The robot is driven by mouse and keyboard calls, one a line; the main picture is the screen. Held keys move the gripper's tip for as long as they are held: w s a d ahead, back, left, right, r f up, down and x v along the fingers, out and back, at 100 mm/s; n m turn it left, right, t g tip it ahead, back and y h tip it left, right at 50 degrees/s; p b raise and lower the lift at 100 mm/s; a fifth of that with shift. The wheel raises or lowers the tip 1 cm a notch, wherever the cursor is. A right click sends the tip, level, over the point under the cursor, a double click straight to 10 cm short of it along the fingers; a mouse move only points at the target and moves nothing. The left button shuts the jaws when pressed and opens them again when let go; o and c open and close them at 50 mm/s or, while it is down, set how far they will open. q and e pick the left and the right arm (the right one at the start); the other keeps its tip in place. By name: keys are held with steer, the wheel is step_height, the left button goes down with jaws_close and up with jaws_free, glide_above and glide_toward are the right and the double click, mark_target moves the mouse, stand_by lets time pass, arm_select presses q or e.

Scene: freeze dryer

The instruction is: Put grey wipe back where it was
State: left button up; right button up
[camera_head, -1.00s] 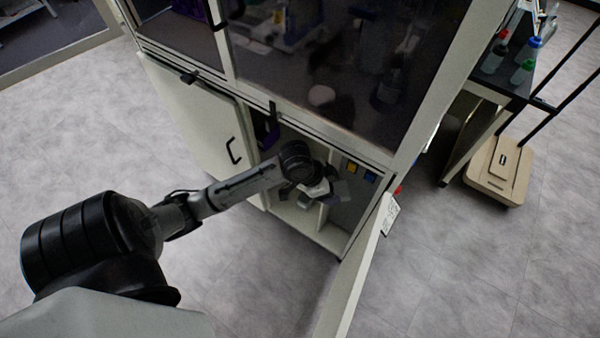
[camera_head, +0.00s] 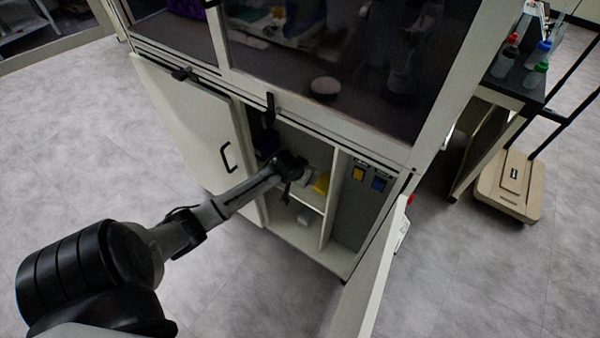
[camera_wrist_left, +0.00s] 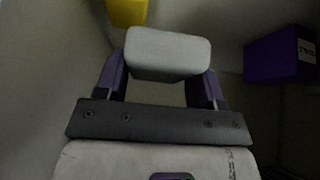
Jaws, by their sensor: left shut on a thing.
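The grey wipe (camera_wrist_left: 168,54) is a pale grey, rounded block in the left wrist view. My left gripper (camera_wrist_left: 165,66) is shut on it, with one dark purple finger at each side. In the head view my left gripper (camera_head: 290,168) reaches into the upper left compartment of the open cupboard (camera_head: 325,232). The fingers and the held wipe are hard to make out there. A yellow item (camera_head: 322,183) lies just right of the gripper and shows at the top of the wrist view (camera_wrist_left: 127,12). My right gripper is in neither view.
A purple block (camera_wrist_left: 280,57) is to the right in the wrist view. A small grey item (camera_head: 304,217) sits in the compartment below. An upright divider (camera_head: 329,212) and the open right door (camera_head: 372,275) bound the space. Yellow (camera_head: 358,174) and blue (camera_head: 379,184) squares are further right.

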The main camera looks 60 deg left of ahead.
arm_select(q)
steer(key=w+a+f+b, duration=0.1)
steer(key=a+f+b, duration=0.1)
steer(key=a, duration=0.1)
steer(key=w+a+f+b, duration=0.1)
steer(key=a+f, duration=0.1)
steer(key=a, duration=0.1)
steer(key=w+a+f+b, duration=0.1)
steer(key=w+a+b, duration=0.1)
steer(key=shift+a+f+b, duration=0.35)
steer(key=shift+a+f, duration=0.05)
step_height(320, 180, down, 4)
steer(key=b, duration=0.3)
steer(key=shift+f, duration=0.1)
steer(key=o, duration=0.5)
steer(key=shift+f, duration=0.1)
steer(key=o, duration=0.5)
steer(key=shift+c, duration=0.2)
